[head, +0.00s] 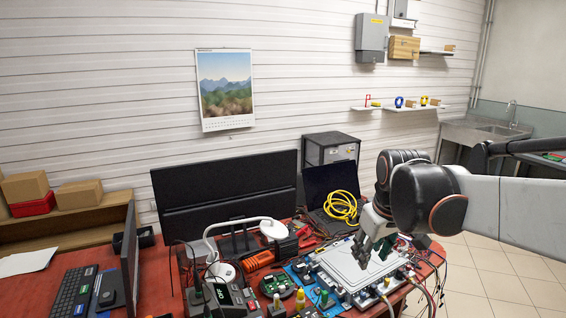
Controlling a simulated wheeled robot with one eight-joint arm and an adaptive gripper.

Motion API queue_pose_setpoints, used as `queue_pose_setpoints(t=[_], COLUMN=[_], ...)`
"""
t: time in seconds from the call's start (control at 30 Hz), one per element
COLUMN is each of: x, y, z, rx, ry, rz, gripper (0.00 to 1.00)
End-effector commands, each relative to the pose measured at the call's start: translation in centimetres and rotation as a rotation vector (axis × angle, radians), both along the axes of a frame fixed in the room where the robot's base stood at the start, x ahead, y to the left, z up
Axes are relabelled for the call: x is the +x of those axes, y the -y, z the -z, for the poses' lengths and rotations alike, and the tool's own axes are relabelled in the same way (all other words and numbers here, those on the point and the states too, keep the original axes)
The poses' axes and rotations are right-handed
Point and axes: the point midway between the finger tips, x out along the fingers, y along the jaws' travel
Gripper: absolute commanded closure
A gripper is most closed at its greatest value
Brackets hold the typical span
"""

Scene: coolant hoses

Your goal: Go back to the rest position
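My gripper (374,249) hangs from the arm at the right, pointing down above the far right part of a light grey flat plate (345,262). The plate lies on a blue-edged assembly on the red table. The two fingers look apart, with nothing visible between them, but they are small here. Thin hoses and cables (425,279) run from the right side of the assembly toward the table edge. Their connections are too small to make out.
The red table (160,275) is crowded with monitors (228,190), a white lamp (225,271), a yellow coiled cable (341,207) and a keyboard (75,291). A black-and-grey box (330,149) stands behind. Tiled floor (490,265) is open at the right, below a steel sink (485,131).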

Motion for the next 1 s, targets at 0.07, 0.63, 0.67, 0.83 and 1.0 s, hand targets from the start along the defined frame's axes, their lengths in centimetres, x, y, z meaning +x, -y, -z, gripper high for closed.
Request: queue_pose_setpoints(t=[0.07, 0.63, 0.67, 0.83, 1.0], x=[-2.1, -14.7, -15.3, -17.9, -19.1], y=[0.0, 0.0, 0.0, 0.0, 0.0], z=[-0.4, 1.0, 1.2, 2.6, 3.5], rx=[0.01, 0.112, 0.118, 0.149, 0.168], ry=[0.025, 0.202, 0.212, 0.254, 0.277], rz=[0.029, 0.241, 0.25, 0.3, 0.327], gripper=[0.64, 0.64, 0.64, 0.64, 0.64])
